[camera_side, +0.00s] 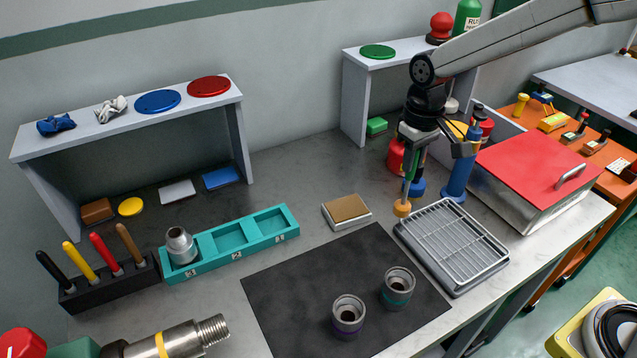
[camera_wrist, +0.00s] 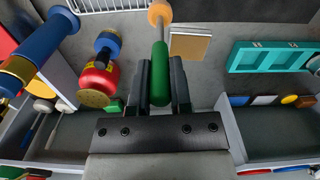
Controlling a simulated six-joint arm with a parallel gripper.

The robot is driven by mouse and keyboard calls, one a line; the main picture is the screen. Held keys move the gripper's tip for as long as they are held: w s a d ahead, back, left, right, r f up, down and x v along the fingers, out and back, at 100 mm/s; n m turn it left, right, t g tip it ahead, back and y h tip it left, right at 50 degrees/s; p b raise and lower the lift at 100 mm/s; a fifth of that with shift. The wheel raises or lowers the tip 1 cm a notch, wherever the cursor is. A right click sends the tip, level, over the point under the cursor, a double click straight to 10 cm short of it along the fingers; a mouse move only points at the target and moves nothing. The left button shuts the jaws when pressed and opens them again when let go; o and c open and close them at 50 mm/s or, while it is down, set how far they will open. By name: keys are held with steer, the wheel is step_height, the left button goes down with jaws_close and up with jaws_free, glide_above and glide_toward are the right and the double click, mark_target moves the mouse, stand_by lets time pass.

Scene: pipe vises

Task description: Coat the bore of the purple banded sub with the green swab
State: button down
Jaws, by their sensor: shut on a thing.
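My gripper (camera_side: 413,152) is shut on the green handle of the green swab (camera_side: 409,180), above the back right of the bench. The swab hangs head down, its orange head (camera_side: 402,208) just left of the wire rack. In the wrist view the green swab (camera_wrist: 160,80) sits between the fingers of my gripper (camera_wrist: 161,68), its head pointing away. The purple banded sub (camera_side: 348,316) stands upright on the black mat, open bore up, apart from the swab to its front left. It is not visible in the wrist view.
A teal-banded sub (camera_side: 397,288) stands close right of the purple one on the black mat (camera_side: 300,285). A wire rack tray (camera_side: 455,250), tan pad (camera_side: 346,209), teal tray (camera_side: 232,262) with a plain sub (camera_side: 180,246), and handle block (camera_side: 110,284) surround it. Bottles crowd behind my gripper.

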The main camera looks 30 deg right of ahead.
steer(key=s+a+r+n, duration=0.2)
steer(key=s+a+r, duration=0.2)
steer(key=a, duration=0.6)
steer(key=s+a+r+n, duration=0.3)
steer(key=s+a+r, duration=0.1)
steer(key=s+a, duration=0.5)
steer(key=shift+s+a+r, duration=0.15)
steer(key=shift+a+r, duration=0.05)
steer(key=shift+a, duration=0.9)
steer(key=shift+f, duration=0.15)
step_height(320, 180, down, 7)
steer(key=shift+f, duration=2.05)
stand_by(1.9)
stand_by(0.5)
